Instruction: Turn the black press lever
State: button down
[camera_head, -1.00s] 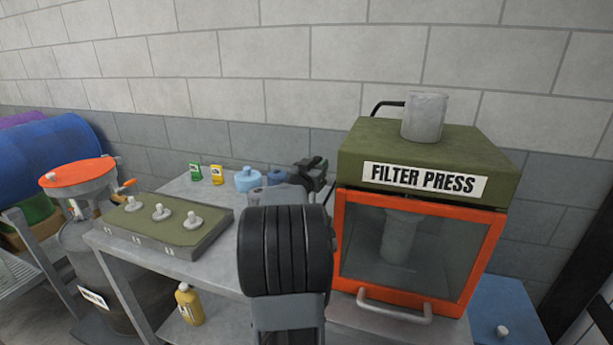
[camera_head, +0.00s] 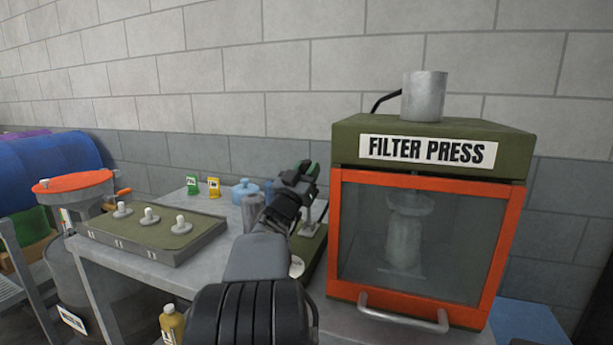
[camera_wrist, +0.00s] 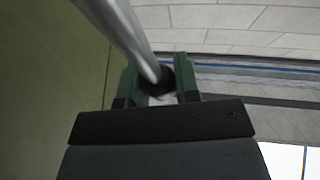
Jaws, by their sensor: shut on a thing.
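The filter press (camera_head: 350,140) is an olive and orange box with a glass front door and a grey cylinder on top. My gripper (camera_head: 309,170) is just left of the press's upper left side. In the wrist view its green fingers (camera_wrist: 160,85) are shut around the end of a shiny metal rod with a black tip, the press lever (camera_wrist: 182,76). The rod runs to the upper left beside an olive surface (camera_wrist: 45,80). In the head view I cannot make out the lever. A pale canister-like shape (camera_head: 406,235) shows behind the glass.
A grey table (camera_head: 110,255) holds an olive tray (camera_head: 150,232) with several pale knobs, a green and a yellow card, and a blue pot (camera_head: 244,192). My arm covers the table's middle.

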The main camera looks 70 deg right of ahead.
jog(key=c, duration=0.8)
grip_release()
jog(key=shift+c, duration=0.2)
jog(key=s+v, duration=0.1)
jog(key=v, duration=0.6)
jog(key=shift+w+a+b, duration=0.25)
jog(key=shift+w+b, duration=0.1)
jog(key=shift+w, duration=0.15)
jog(key=shift+f, duration=0.1)
